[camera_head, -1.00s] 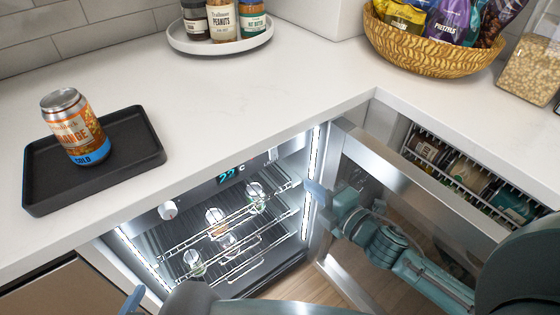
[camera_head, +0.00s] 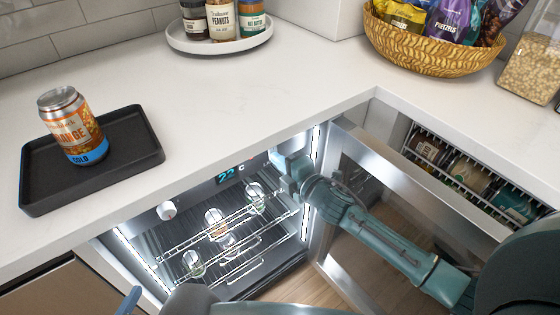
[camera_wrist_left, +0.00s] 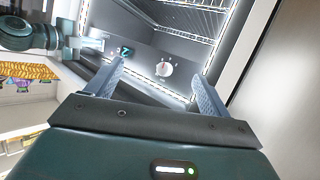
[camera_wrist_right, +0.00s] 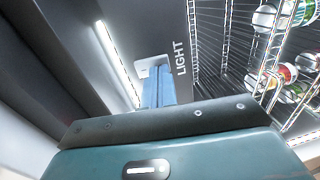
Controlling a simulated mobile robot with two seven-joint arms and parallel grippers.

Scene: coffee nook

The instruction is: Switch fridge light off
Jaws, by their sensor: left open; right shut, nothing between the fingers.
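The fridge (camera_head: 205,200) is open below the counter, and its white light strips (camera_head: 308,170) glow. A temperature display (camera_head: 230,175) and a round white knob (camera_head: 167,210) are on the panel at its top. The right wrist view shows a LIGHT label (camera_wrist_right: 180,57) beside a small pale switch (camera_wrist_right: 150,66), partly hidden behind my fingers. My right gripper (camera_head: 283,160) is shut and empty, its fingertips at the switch; I cannot tell if they touch. My left gripper (camera_wrist_left: 158,72) is open and empty, facing the knob (camera_wrist_left: 163,69).
The open fridge door (camera_head: 350,240) stands to the right, with my right arm above it. Wire racks (camera_head: 230,235) inside hold several jars. On the counter are a black tray (camera_head: 35,185) with an orange can (camera_head: 72,125), and a snack basket (camera_head: 430,52).

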